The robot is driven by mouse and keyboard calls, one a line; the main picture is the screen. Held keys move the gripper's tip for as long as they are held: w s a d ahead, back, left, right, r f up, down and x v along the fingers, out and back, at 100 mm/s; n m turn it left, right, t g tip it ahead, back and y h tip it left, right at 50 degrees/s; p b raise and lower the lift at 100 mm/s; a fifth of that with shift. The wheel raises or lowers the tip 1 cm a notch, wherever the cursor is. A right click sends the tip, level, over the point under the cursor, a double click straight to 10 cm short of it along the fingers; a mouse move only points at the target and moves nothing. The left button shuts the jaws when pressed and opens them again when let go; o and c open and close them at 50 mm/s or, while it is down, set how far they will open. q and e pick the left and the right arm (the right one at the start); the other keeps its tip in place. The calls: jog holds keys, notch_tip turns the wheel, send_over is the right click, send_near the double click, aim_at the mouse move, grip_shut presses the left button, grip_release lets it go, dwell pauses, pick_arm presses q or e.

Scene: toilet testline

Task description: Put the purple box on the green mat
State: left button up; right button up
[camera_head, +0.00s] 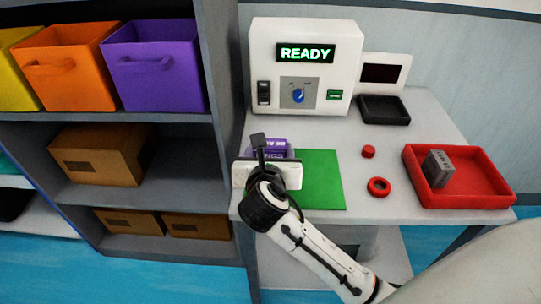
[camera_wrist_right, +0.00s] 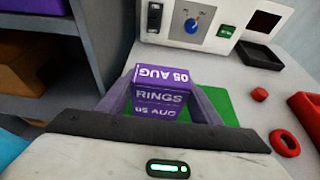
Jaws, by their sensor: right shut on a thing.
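The purple box (camera_wrist_right: 160,92), printed "RINGS" and "05 AUG", sits between the fingers of my right gripper (camera_wrist_right: 160,105) in the right wrist view. My right gripper is shut on it. In the head view the purple box (camera_head: 276,144) shows just behind my right gripper (camera_head: 266,155), which hides much of it. The green mat (camera_head: 322,180) lies flat on the table, just right of the gripper and box. I cannot tell whether the box touches the table. My left gripper is not in view.
A white machine (camera_head: 305,50) reading "READY" stands behind. A black tray (camera_head: 384,112), a red cap (camera_head: 368,151), a red ring (camera_head: 379,187) and a red tray (camera_head: 480,187) with a grey box (camera_head: 438,168) are to the right. Shelves (camera_head: 170,198) stand left. The mat's visible part is clear.

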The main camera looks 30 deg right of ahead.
jog(key=shift+f, duration=0.4)
jog(key=o, duration=1.2)
jog(key=shift+f, duration=0.1)
jog(key=shift+o, duration=0.2)
